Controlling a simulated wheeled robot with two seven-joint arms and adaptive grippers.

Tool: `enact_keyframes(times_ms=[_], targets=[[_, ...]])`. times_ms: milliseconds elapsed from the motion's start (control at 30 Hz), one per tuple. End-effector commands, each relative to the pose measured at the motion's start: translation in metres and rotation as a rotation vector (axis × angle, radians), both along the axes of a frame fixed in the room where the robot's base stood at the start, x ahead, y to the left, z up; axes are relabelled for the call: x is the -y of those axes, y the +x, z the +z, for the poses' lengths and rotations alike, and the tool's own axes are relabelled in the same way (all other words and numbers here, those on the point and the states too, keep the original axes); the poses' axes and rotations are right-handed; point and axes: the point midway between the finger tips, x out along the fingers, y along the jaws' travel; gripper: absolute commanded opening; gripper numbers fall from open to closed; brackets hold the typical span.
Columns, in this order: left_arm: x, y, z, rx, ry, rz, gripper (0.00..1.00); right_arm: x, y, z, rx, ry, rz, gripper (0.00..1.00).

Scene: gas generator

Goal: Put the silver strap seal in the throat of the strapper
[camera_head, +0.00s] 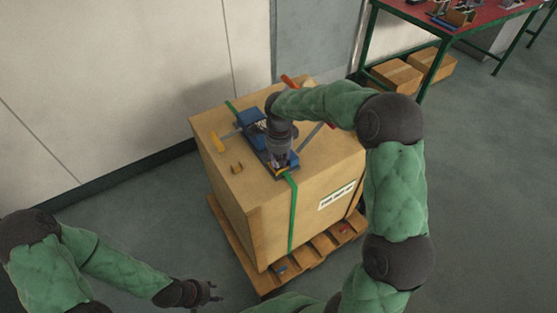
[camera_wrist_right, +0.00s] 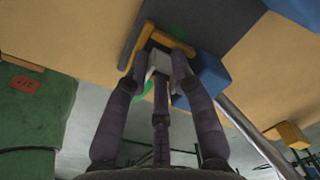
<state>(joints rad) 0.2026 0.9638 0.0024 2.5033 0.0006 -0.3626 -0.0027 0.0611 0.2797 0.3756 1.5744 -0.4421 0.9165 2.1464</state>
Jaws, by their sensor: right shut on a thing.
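The blue strapper (camera_head: 251,122) lies on top of a large cardboard box, in line with a green strap. My right gripper (camera_head: 280,164) is over the strapper's near end, pointing down. In the right wrist view its fingers (camera_wrist_right: 160,68) are shut on a small silver-grey piece, the strap seal (camera_wrist_right: 158,62). A yellow-orange bracket (camera_wrist_right: 170,42) and a blue block (camera_wrist_right: 212,74) are right beside the held seal. Whether the seal sits inside the strapper's throat cannot be told. My left gripper (camera_head: 211,292) is open and empty, low at the left of the box.
The cardboard box (camera_head: 235,205) stands on a wooden pallet (camera_head: 320,250). A red-topped table (camera_head: 410,22) stands at the back right. The floor at left is clear.

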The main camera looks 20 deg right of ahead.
Motion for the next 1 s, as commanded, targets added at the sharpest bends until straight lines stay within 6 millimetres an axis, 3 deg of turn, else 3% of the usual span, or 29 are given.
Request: enact_keyframes(times_ms=[33, 233, 267, 333, 367, 833, 1000], targets=[[0.000, 0.000, -0.003, 0.000, 0.000, 0.000, 0.40, -0.003, -0.009, -0.022, -0.033, 0.003, 0.005, 0.00], [0.000, 0.000, -0.003, 0.000, 0.000, 0.000, 0.40, -0.003, -0.009, -0.022, -0.032, 0.003, 0.005, 0.00], [0.000, 0.000, -0.003, 0.000, 0.000, 0.000, 0.40, -0.003, -0.009, -0.022, -0.032, 0.003, 0.005, 0.28], [0.000, 0.000, -0.003, 0.000, 0.000, 0.000, 0.40, -0.003, -0.009, -0.022, -0.032, 0.003, 0.006, 0.48], [0.000, 0.000, -0.003, 0.000, 0.000, 0.000, 0.40, -0.003, -0.009, -0.022, -0.032, 0.003, 0.006, 0.53], [0.000, 0.000, -0.002, 0.000, 0.000, 0.000, 0.40, -0.002, -0.010, -0.019, -0.037, 0.000, 0.009, 0.53], [0.000, 0.000, -0.002, 0.000, 0.000, 0.000, 0.40, -0.003, -0.009, -0.002, -0.034, 0.000, 0.008, 0.53]])
